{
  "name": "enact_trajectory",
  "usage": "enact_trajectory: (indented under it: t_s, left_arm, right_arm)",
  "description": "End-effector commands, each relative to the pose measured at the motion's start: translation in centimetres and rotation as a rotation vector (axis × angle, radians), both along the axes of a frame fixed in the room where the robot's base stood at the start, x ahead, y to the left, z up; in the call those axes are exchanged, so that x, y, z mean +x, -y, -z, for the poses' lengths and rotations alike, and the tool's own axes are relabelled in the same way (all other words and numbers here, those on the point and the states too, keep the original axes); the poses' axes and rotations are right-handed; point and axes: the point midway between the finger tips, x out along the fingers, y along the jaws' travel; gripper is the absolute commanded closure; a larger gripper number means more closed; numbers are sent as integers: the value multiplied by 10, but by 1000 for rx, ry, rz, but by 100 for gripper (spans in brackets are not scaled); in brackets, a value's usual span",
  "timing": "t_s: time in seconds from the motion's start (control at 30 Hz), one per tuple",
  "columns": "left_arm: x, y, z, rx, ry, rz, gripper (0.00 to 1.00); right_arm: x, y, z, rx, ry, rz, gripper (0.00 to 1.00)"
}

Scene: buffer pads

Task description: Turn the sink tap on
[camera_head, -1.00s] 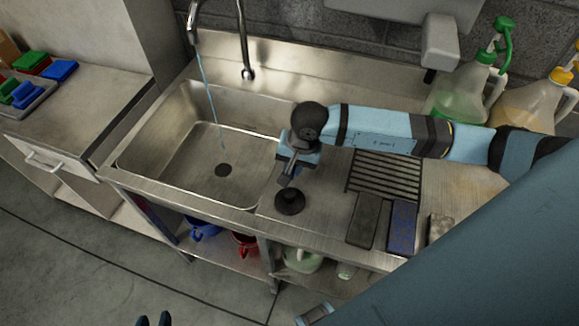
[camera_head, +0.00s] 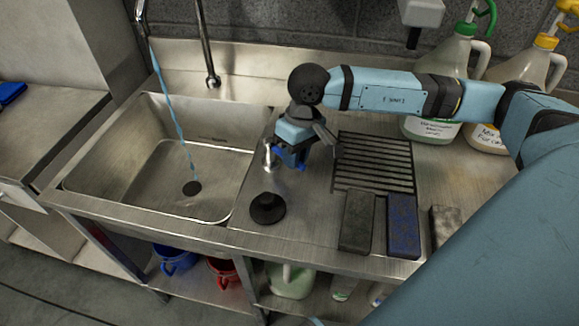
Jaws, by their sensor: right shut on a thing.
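The sink tap's spout (camera_head: 140,12) is at the top left, and a blue stream of water (camera_head: 170,105) runs from it into the steel sink (camera_head: 150,170). A small shiny metal tap handle (camera_head: 268,153) stands at the sink's right rim. My right gripper (camera_head: 281,157) is at this handle, low over the counter and shut on it. The wrist and forearm hide part of the contact. A blue part shows under the gripper. My left gripper is not in view.
A black plug (camera_head: 268,208) lies on the counter in front of the gripper. A drain grate (camera_head: 373,163), dark sponges (camera_head: 357,220) and a blue pad (camera_head: 403,225) are to the right. Large bottles (camera_head: 440,75) stand at the back right. Buckets (camera_head: 176,258) are on the shelf below.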

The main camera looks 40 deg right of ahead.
Motion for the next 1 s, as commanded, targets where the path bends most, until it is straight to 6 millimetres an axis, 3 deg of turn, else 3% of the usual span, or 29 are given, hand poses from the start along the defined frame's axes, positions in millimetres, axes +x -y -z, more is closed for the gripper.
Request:
enact_trajectory:
  t_s: [0.17, 0.8, 0.83, 0.9, 1.0]
  left_arm:
    - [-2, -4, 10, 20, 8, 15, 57]
    - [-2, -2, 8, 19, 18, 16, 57]
    - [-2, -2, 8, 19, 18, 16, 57]
    - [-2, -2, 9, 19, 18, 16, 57]
    - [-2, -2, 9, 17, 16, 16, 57]
  right_arm:
    - [2, 6, 2, 0, 4, -70, 100]
    - [3, 9, -1, 0, 4, -116, 100]
    - [3, 9, -1, 0, 4, -116, 75]
    - [3, 9, -1, 0, 4, -116, 59]
    - [3, 9, -1, 0, 3, -116, 57]
